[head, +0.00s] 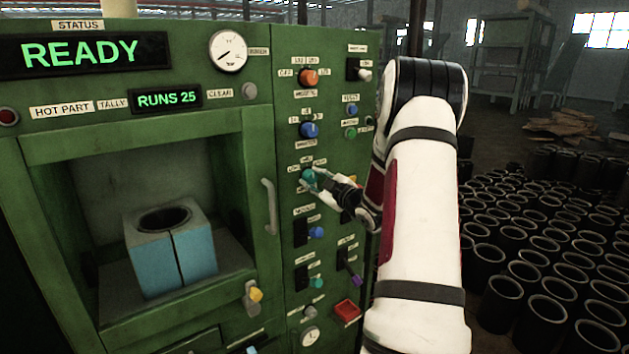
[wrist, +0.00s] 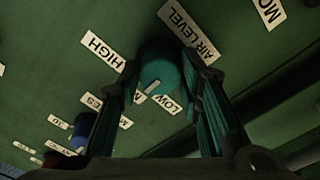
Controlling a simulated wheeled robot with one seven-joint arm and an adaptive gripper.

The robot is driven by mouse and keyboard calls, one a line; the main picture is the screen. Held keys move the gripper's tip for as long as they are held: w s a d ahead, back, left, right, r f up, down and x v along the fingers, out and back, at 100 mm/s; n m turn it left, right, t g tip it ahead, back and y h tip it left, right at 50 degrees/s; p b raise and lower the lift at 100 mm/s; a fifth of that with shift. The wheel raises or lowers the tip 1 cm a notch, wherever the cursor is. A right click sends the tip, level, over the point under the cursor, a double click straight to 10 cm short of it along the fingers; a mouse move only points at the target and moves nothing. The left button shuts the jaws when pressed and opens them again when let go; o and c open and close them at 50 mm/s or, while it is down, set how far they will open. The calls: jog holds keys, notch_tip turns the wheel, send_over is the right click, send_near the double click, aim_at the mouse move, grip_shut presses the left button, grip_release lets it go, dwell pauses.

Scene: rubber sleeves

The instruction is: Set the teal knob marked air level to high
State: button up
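The teal air level knob (wrist: 160,68) is on the green panel. Its white pointer mark faces lower left in the wrist view, toward a partly hidden label starting with M, between the HIGH label (wrist: 103,50) and the LOW label (wrist: 168,103). The AIR LEVEL label (wrist: 188,33) is at its upper right. My gripper (wrist: 160,75) has a finger on each side of the knob, with no clear gap showing, and looks shut on it. In the head view my gripper (head: 312,178) reaches the knob (head: 307,174) from the right and partly hides it and its labels.
An orange knob (head: 309,77) and a blue knob (head: 309,130) are above on the panel. A blue-knobbed control (head: 316,232) and a red button (head: 347,311) are below. A door handle (head: 270,207) is to the left. Many black sleeves (head: 541,318) stand at right.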

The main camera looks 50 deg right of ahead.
jog(key=shift+m+p, duration=0.3)
jog(key=shift+p, duration=0.1)
jog(key=m+p, duration=0.4)
jog(key=shift+s+r, duration=0.1)
jog(key=shift+m+p, duration=1.25)
jog(key=shift+m, duration=0.85)
jog(key=o, duration=1.2)
jog(key=shift+c, duration=0.2)
jog(key=v, duration=1.1)
jog(key=shift+s, duration=0.4)
